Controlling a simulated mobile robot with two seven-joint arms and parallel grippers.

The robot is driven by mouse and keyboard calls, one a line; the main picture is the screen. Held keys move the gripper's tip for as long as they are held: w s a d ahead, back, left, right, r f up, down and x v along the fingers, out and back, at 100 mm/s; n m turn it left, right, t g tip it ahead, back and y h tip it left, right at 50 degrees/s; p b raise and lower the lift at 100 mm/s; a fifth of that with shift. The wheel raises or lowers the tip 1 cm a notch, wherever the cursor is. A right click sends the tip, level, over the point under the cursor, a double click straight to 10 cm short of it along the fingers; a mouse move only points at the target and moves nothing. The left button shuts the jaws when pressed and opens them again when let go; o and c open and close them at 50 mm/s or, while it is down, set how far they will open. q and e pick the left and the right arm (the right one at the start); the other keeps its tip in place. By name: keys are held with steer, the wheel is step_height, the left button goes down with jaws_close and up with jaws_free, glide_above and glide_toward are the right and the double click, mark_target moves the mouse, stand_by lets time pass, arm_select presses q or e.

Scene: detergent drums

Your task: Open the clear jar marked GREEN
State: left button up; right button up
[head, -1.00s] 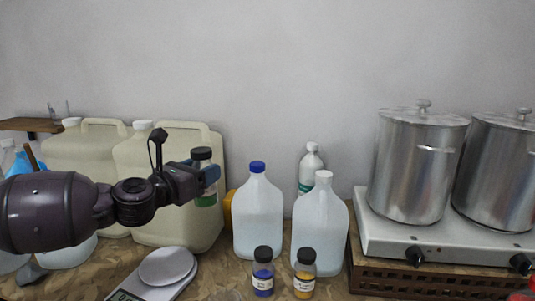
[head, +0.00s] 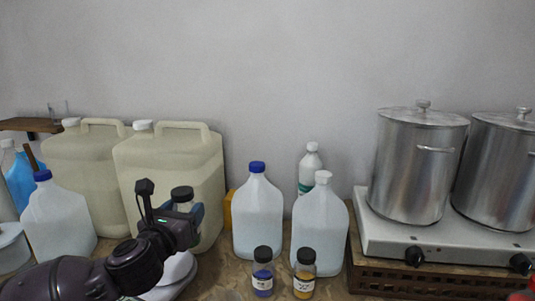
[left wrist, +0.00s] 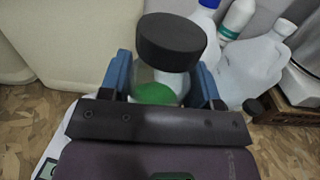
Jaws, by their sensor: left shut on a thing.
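A small clear jar with a black cap (head: 182,194) is held upright in my left gripper (head: 190,213), above the table near the scale. In the left wrist view the black cap (left wrist: 170,42) sits on the jar, and green contents (left wrist: 155,94) show below it. The blue fingers of the left gripper (left wrist: 163,80) are shut on the jar's body, one on each side, under the cap. No marking on the jar can be read. My right gripper is not in view.
A blue-filled jar (head: 262,282) and a yellow-filled jar (head: 304,283), both black-capped, stand at the front. Behind them are two white jugs (head: 258,215) (head: 319,235). Large beige canisters (head: 170,165) stand behind my gripper. Steel pots (head: 415,165) stand on a hotplate (head: 450,245) at right.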

arm_select(q)
steer(key=s+a+f+n+y, duration=0.2)
steer(key=s+a+f+y, duration=0.1)
steer(key=s+f, duration=0.8)
step_height(320, 180, down, 4)
